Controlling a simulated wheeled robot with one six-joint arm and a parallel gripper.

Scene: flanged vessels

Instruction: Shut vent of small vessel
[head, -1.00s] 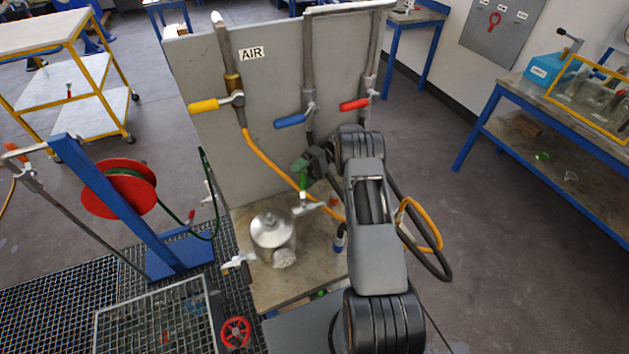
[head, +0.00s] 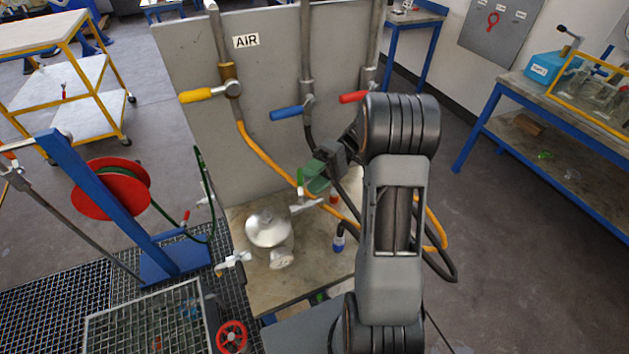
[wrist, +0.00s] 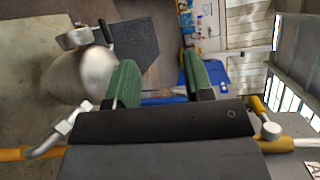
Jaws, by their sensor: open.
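The small vessel (head: 268,230) is a shiny metal dome on the bench, with a round flanged port (head: 281,260) at its front. A small valve (head: 235,260) sits at its left. I cannot tell which is the vent. My gripper (head: 318,178) has green fingers and is above the bench, right of the vessel. In the wrist view my gripper (wrist: 160,82) is open and empty. The vessel (wrist: 82,75) lies left of its fingers, beside a valve with a dark lever (wrist: 106,32).
A grey panel (head: 270,120) behind the bench carries yellow (head: 196,95), blue (head: 288,113) and red (head: 353,97) handles. An orange hose (head: 262,155) hangs near my gripper. A red hose reel (head: 90,190) on a blue post stands left.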

